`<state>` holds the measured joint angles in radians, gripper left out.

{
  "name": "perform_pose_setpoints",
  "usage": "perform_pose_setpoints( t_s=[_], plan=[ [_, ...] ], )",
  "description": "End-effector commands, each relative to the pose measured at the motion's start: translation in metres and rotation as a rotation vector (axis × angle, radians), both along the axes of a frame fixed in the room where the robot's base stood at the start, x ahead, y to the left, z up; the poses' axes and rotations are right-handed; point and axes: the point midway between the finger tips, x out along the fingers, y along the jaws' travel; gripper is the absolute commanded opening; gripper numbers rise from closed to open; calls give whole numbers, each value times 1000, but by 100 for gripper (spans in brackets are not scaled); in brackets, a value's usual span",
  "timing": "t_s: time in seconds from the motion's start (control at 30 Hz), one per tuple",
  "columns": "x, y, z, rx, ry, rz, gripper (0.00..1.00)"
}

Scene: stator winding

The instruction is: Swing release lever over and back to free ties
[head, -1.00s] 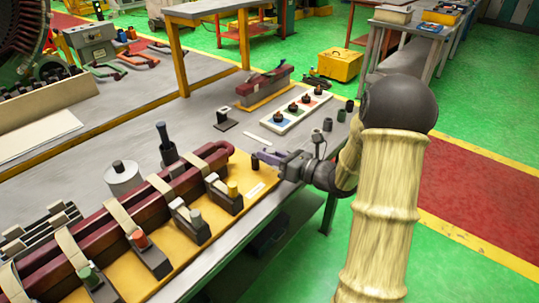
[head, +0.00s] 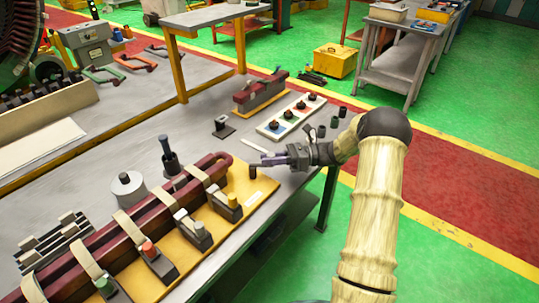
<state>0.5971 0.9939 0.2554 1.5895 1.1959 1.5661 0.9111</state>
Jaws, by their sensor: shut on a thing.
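The dark red coil (head: 140,222) lies along the yellow board (head: 225,232). Beige ties (head: 130,228) cross it, each running to a dark clamp block with a coloured button, such as the orange one (head: 149,250) and the yellow one (head: 233,200). A small dark lever post (head: 253,172) stands at the board's right end, by a white label.
A dark upright tool (head: 170,157) and a grey spool (head: 128,189) stand behind the coil. A flat pale strip (head: 254,144) lies near the fingers.

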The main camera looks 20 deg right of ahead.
Motion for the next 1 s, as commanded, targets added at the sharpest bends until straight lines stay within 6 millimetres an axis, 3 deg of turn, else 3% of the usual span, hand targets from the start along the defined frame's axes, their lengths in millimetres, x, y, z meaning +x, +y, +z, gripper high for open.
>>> perform_pose_setpoints(
  t_s=[0.5, 1.0],
  plan=[
    [19, -3, -1, 0, -3, 322, 0],
    [24, -3, 0, 1, -1, 421, 0]
  ],
)
